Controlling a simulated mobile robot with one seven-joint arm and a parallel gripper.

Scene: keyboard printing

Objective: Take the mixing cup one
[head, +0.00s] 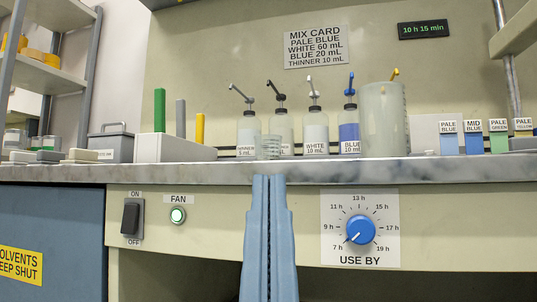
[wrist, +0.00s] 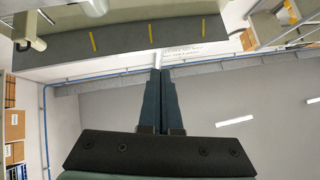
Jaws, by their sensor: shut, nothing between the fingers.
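A small clear cup (head: 270,147) stands on the counter in front of the pump bottles, just above my fingertips in the head view. A large pale translucent cup-like cylinder (head: 384,120) stands to the right. Neither carries a readable name, so I cannot tell which is the mixing cup. My gripper (head: 268,178) is shut and empty, its blue fingers upright at the counter's front edge, below the small cup in the picture. It also shows shut in the wrist view (wrist: 160,72), where no cup is seen.
Pump bottles line the counter, including white (head: 315,134) and blue (head: 349,132). A pale block with coloured upright bars (head: 175,149) stands left, colour cards (head: 475,138) right. The grey counter edge (head: 150,172) lies above a fan switch (head: 131,218) and a blue USE BY dial (head: 360,230).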

